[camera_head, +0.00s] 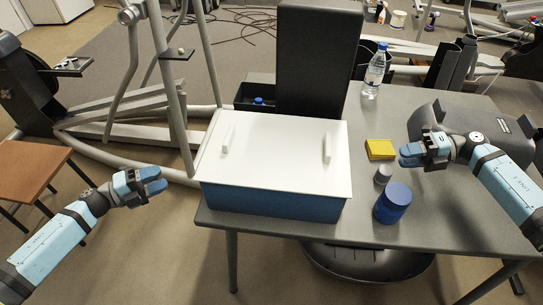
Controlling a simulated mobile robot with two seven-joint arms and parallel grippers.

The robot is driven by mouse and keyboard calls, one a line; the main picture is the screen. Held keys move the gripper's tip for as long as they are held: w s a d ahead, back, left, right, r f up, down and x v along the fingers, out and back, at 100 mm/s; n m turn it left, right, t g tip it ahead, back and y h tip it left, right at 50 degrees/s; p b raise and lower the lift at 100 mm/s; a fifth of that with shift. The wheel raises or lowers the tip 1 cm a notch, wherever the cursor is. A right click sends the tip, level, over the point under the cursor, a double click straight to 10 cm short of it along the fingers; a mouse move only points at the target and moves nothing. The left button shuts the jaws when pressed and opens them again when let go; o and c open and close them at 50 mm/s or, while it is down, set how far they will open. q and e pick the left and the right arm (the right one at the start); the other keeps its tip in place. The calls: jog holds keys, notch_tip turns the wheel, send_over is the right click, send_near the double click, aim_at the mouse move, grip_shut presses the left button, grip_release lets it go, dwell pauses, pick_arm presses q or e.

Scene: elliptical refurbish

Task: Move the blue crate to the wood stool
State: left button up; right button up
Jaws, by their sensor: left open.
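The blue crate (268,203) has blue sides and a white lid (275,165) with two white handles. It sits at the left front of the grey table. The wood stool (28,170) has a brown wooden top and dark legs, and stands at the far left, cut off by the picture edge. My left gripper (157,181) is open and empty, left of the crate and apart from it, between the stool and the table. My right gripper (406,155) looks open and empty above the table, right of the crate and apart from it.
On the grey table (440,215) are a blue jar (393,203), a small grey container (383,174), a yellow box (380,149), a clear bottle (375,72) and a dark case (470,120). A tall black panel (318,60) stands behind the crate. Exercise-machine frames (165,100) stand behind left.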

pick_arm(q)
jog(key=shift+w+a+r+m+g, duration=0.2)
jog(key=shift+a+m+g, duration=0.15)
jog(key=shift+a+m, duration=0.05)
jog(key=shift+w+a+r+m+g, duration=0.15)
jog(key=shift+a+m+g, duration=0.2)
jog(key=shift+m, duration=0.05)
pick_arm(e)
jog(key=shift+w+r+n+g, duration=0.2)
jog(key=shift+w+n+g, duration=0.05)
jog(key=shift+n+g, duration=0.05)
pick_arm(q)
jog(key=x, duration=1.4)
jog(key=shift+r, duration=0.2)
pick_arm(e)
jog(key=x, duration=1.3)
jog(key=shift+a+f, duration=0.25)
jog(key=shift+a, duration=0.1)
pick_arm(q)
jog(key=c, duration=0.7)
pick_arm(e)
grip_shut()
pick_arm(q)
grip_shut()
